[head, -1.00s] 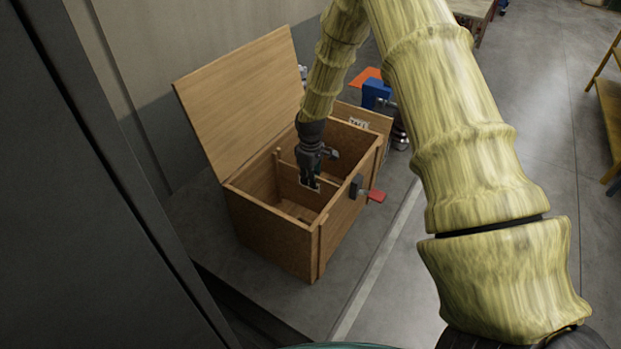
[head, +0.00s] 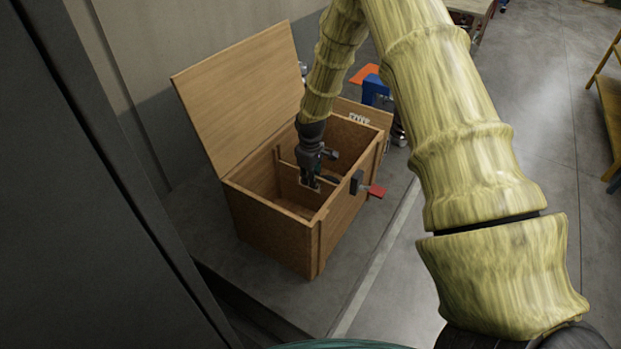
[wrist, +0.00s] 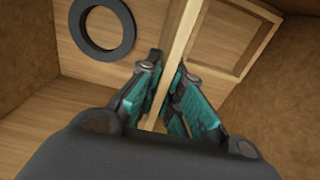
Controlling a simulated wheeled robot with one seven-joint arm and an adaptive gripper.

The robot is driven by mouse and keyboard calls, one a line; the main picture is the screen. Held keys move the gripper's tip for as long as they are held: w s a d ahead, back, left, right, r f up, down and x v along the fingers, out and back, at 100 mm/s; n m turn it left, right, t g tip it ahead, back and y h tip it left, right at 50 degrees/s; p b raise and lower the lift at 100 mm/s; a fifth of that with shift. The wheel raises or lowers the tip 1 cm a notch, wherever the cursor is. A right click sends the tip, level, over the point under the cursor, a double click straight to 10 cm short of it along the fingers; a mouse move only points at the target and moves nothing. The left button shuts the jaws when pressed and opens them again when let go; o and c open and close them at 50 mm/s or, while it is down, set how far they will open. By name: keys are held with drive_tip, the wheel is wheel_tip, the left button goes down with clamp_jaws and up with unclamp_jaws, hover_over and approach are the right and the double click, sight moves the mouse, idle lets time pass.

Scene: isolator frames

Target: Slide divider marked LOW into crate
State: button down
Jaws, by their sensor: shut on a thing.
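The wooden crate (head: 262,238) stands open in the head view, its lid (head: 240,95) tilted up at the left and back. My gripper (head: 310,182) reaches down inside it, shut on the upper edge of a thin wooden divider (head: 291,186). A pale label shows partly beside the fingers; its word is unreadable. In the wrist view the divider (wrist: 184,35) is a light strip running between the teal fingers (wrist: 165,98). It stands across the crate's inside. Its lower edge is hidden, so I cannot tell how deep it sits.
A dark ring (wrist: 102,27) lies on the crate floor left of the divider; a rectangular wooden frame (wrist: 236,38) is on the right. A labelled panel (head: 362,116), a blue object (head: 375,91) and an orange piece (head: 364,74) are behind the crate.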

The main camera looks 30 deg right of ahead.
drive_tip(key=shift+f, duration=0.3)
drive_tip(key=c, duration=1.5)
unclamp_jaws()
drive_tip(key=shift+r, duration=0.1)
wheel_tip(320, 180, up, 12)
drive_tip(key=shift+f, duration=0.1)
